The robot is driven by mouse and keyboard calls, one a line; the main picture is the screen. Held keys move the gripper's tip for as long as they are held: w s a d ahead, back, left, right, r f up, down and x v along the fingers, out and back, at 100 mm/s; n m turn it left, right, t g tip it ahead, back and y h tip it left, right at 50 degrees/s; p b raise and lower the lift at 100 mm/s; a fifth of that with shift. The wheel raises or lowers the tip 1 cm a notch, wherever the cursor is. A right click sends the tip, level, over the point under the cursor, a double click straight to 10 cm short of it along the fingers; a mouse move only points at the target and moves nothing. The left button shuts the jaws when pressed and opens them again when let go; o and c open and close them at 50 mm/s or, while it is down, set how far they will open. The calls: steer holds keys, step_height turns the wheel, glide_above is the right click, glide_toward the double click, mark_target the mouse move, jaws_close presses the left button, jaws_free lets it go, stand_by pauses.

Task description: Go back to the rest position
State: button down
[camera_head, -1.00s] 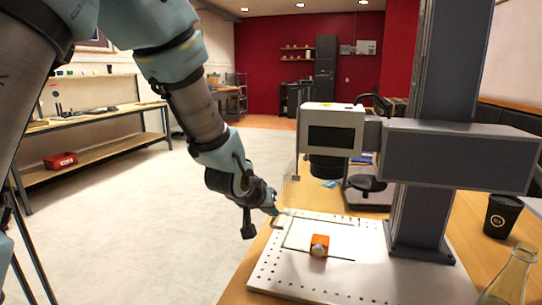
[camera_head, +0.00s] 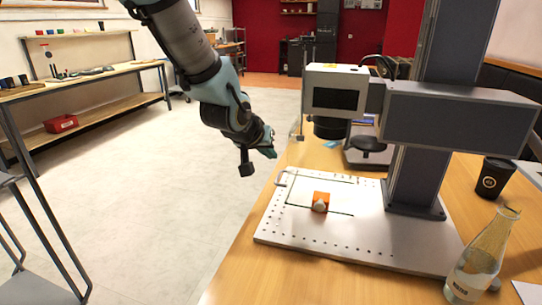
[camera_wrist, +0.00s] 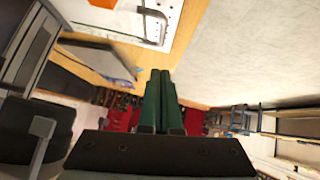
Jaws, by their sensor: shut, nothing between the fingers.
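My gripper (camera_head: 268,146) hangs in the air left of the laser marker, just off the table's left edge. In the wrist view its two green fingers (camera_wrist: 159,98) lie together with nothing between them. The laser marker (camera_head: 458,128) has a grey column and a white-fronted head over a perforated base plate (camera_head: 285,232). On the plate sits an orange block (camera_head: 321,197) with a small pale rounded piece at its front. My gripper is apart from the plate and the block.
On the wooden table (camera_head: 235,285) stand a glass flask (camera_head: 482,262) and a black cup (camera_head: 494,178) at the right. A workbench (camera_head: 80,85) with a red bin (camera_head: 61,123) is at the left. Open floor (camera_head: 170,190) lies between the bench and the table.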

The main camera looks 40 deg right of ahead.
steer(key=v, duration=0.7)
steer(key=shift+a+r, duration=0.15)
steer(key=shift+a, duration=0.1)
steer(key=w+a+f+n+y+p, duration=0.15)
steer(key=w+a, duration=0.25)
steer(key=a, duration=0.4)
steer(key=w+a+n+t+y+p, duration=0.15)
steer(key=w+a, duration=0.25)
steer(key=a, duration=0.4)
steer(key=w+a+f+n+g+y, duration=0.1)
steer(key=w+a+n+y, duration=0.1)
steer(key=w+a, duration=0.35)
steer(key=s+a+n+g+y+p, duration=0.1)
steer(key=s+a+n, duration=0.1)
steer(key=a, duration=0.8)
steer(key=s+a+f+n+g+y+p, duration=0.1)
steer(key=s+a, duration=0.3)
steer(key=a, duration=0.7)
steer(key=shift+s+a+n+y, duration=0.2)
steer(key=shift+s+n+y, duration=0.05)
steer(key=shift+n+y, duration=0.4)
steer(key=shift+f+g, duration=0.1)
steer(key=shift+g, duration=0.15)
